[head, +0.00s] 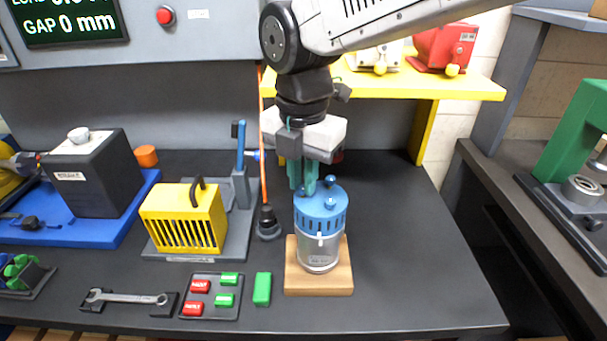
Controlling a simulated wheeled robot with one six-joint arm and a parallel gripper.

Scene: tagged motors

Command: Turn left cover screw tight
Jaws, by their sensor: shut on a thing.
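A motor (320,240) with a silver body and a blue slotted cover (326,207) stands upright on a wooden block (319,284). Two blue cover screws show on top, one at the back right (330,181) and one at the front (331,203). My gripper (308,192) points straight down with its teal fingers at the left part of the cover top. It is shut on the left cover screw, which the fingers mostly hide. I cannot tell from this view how deep that screw sits.
An orange cord hangs just left of my gripper to a black tool (267,222). A yellow slotted box (184,219) stands further left. A wrench (126,298), a tag tray (211,296) and a green block (262,289) lie in front. The bench right of the motor is clear.

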